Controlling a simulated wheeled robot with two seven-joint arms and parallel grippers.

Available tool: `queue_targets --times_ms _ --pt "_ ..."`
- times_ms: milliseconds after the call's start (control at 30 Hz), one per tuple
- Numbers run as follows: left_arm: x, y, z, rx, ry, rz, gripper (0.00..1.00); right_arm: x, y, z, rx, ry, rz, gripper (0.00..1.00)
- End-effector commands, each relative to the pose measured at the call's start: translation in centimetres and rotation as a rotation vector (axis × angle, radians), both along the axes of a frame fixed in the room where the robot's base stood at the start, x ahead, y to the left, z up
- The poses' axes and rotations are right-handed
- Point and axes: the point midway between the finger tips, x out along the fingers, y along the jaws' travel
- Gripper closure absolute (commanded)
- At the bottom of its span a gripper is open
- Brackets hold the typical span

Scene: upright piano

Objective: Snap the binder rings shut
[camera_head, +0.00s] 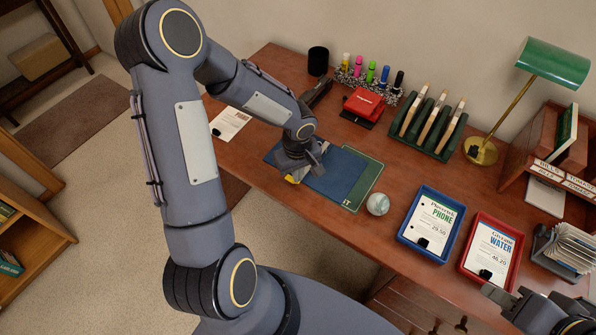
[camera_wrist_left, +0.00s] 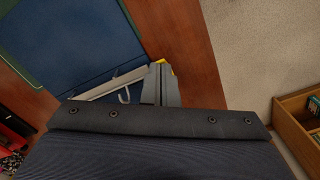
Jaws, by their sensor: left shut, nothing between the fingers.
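The blue binder (camera_head: 333,174) lies open and flat on the desk, partly on a green mat (camera_head: 366,186). In the left wrist view, the blue cover (camera_wrist_left: 75,55) shows with a pale metal ring strip (camera_wrist_left: 108,88) and a curved prong (camera_wrist_left: 124,96). Whether the rings are open or closed is unclear. My left gripper (camera_head: 299,172) is over the binder's left part and hides some of it. Its closed fingers (camera_wrist_left: 161,70) are empty, beside the ring strip's end. My right gripper (camera_head: 499,294) is at the lower right, and its jaws are unclear.
A yellow item (camera_head: 291,179) shows under the left gripper. A glass ball (camera_head: 378,204), blue tray (camera_head: 431,226) and red tray (camera_head: 491,249) stand to the right. A red hole punch (camera_head: 364,104), markers (camera_head: 371,72) and a green rack (camera_head: 428,125) stand behind.

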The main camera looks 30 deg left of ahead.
Motion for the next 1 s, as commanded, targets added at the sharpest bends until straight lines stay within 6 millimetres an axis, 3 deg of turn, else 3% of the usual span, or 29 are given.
queue_targets --times_ms 233,1000 --pt "0.0 0.1 0.5 0.002 0.001 0.002 1.0 0.0 0.0 0.4 0.0 0.0 0.0 0.67" --pt "0.0 0.1 6.8 0.002 -0.001 0.002 1.0 0.0 0.0 4.3 0.0 0.0 0.0 0.67"
